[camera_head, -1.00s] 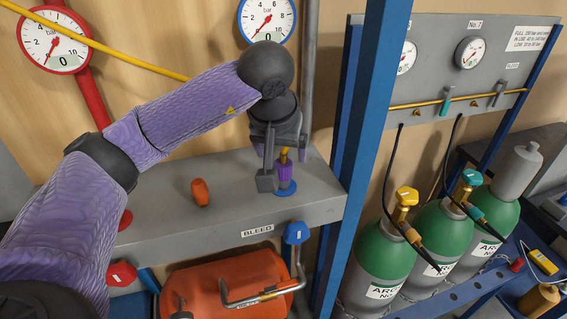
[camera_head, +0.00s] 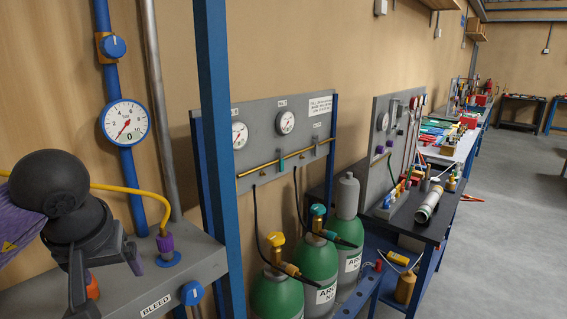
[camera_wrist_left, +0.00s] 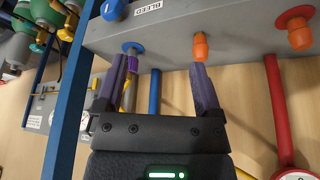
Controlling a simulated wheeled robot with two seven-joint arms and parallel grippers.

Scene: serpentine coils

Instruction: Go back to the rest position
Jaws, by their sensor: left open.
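My left gripper (camera_head: 105,268) is at the lower left of the head view, open and empty, to the left of the purple connector (camera_head: 165,243). The connector stands upright on a blue ring on the grey BLEED box (camera_head: 205,262), with a yellow hose (camera_head: 160,205) rising from its top. In the left wrist view the open jaws (camera_wrist_left: 160,80) point at the box. The connector (camera_wrist_left: 130,62) shows partly behind the left-hand finger there, and an orange cap (camera_wrist_left: 200,47) shows behind the right-hand finger. My right gripper is in neither view.
A blue post (camera_head: 215,120) rises right of the box. Green gas cylinders (camera_head: 318,258) stand beyond it under a gauge panel (camera_head: 285,140). A red-ringed cap (camera_wrist_left: 297,32) is farther along the box. Open floor (camera_head: 510,220) lies at the right.

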